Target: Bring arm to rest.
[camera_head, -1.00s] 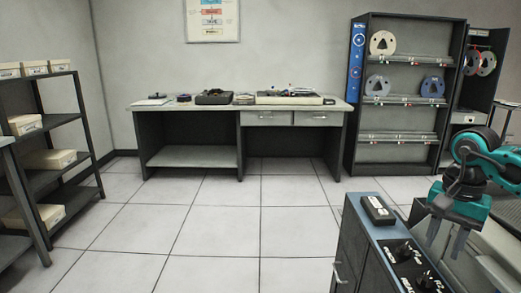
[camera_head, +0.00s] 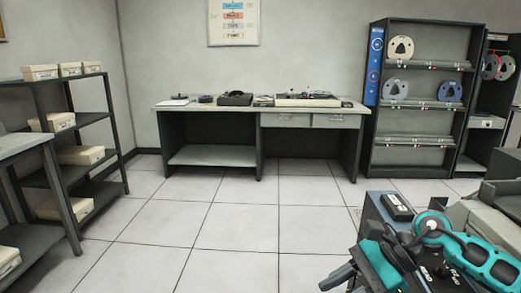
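My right arm, teal and dark grey, comes in at the lower right of the head view. Its gripper (camera_head: 337,284) is low at the bottom edge, left of the blue-topped cabinet, with its dark fingers pointing left. One finger shows clearly; the other is partly cut off by the frame, but they look apart with nothing between them. The arm covers part of the cabinet top (camera_head: 376,210). My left gripper is not in view.
A small dark box with a light label (camera_head: 397,207) lies on the cabinet. A long desk (camera_head: 170,109) stands at the back wall, a reel rack (camera_head: 420,119) right of it. Shelves with white boxes (camera_head: 80,155) stand left. The tiled floor (camera_head: 235,225) between is clear.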

